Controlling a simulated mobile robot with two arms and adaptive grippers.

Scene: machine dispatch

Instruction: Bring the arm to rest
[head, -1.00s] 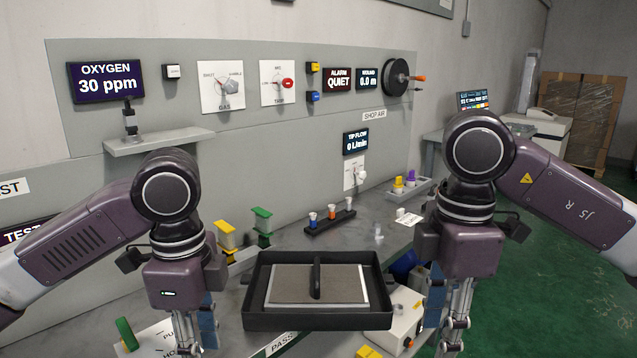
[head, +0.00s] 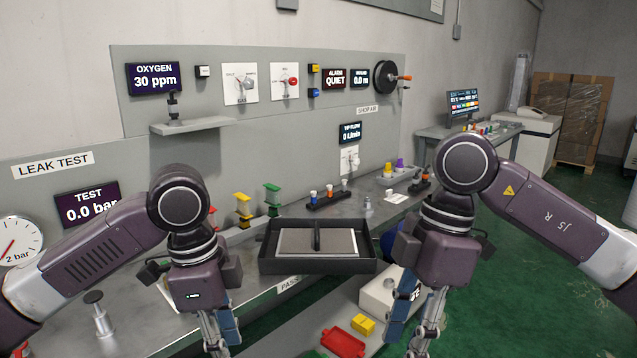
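My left gripper (head: 222,335) hangs at the lower left, over the front part of the bench. Its fingertips are partly cut off by the bottom edge, so its opening is unclear. My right gripper (head: 420,335) hangs at the lower right, past the bench front, with its finger ends also near the bottom edge. I see nothing held in either one. Between the two arms is a dark tray (head: 318,266) with a grey plate inside and an upright black handle on it.
A grey bench (head: 240,270) runs along the wall panel (head: 300,130) with displays and knobs. A rack of small vials (head: 328,197) stands behind the tray. A red part (head: 343,342) and a yellow block (head: 363,325) lie low in front. Green floor is free at right.

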